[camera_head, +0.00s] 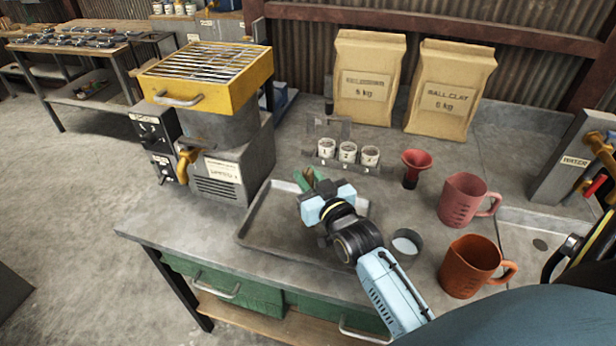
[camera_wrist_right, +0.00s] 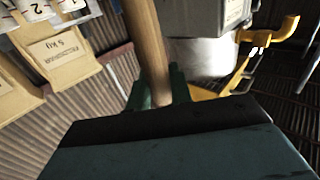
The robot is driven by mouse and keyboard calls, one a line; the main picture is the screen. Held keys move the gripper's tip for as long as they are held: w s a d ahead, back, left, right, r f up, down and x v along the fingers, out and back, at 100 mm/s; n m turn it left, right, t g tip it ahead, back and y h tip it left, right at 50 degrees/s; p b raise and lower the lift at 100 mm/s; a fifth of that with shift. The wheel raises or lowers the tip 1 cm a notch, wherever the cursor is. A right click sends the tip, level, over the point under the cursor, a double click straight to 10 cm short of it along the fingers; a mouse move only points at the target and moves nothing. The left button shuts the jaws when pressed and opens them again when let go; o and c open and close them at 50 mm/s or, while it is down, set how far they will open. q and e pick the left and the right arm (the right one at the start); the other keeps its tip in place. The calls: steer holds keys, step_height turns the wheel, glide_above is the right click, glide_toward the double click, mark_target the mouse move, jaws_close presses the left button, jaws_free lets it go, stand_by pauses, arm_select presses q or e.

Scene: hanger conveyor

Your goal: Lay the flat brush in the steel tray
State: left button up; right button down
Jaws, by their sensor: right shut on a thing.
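The steel tray (camera_head: 262,222) lies flat on the bench, in front of the grey machine with the yellow grill top. My right gripper (camera_head: 306,180) is over the back part of the tray, its green fingers pointing away from me. The right wrist view shows those fingers (camera_wrist_right: 160,92) shut on a pale wooden handle (camera_wrist_right: 148,45), which I take to be the flat brush. The brush's bristles are not visible, and the gripper hides most of it in the head view. I cannot tell whether the brush touches the tray. My left gripper is not in view.
Three small numbered cups (camera_head: 347,152) stand in a rack behind the tray. Two paper bags (camera_head: 369,80) are at the back.

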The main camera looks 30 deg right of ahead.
steer(key=c, duration=1.3)
jaws_free()
steer(key=shift+o, duration=0.2)
steer(key=s+a, duration=0.1)
steer(key=s, duration=1.1)
steer(key=shift+r, duration=0.15)
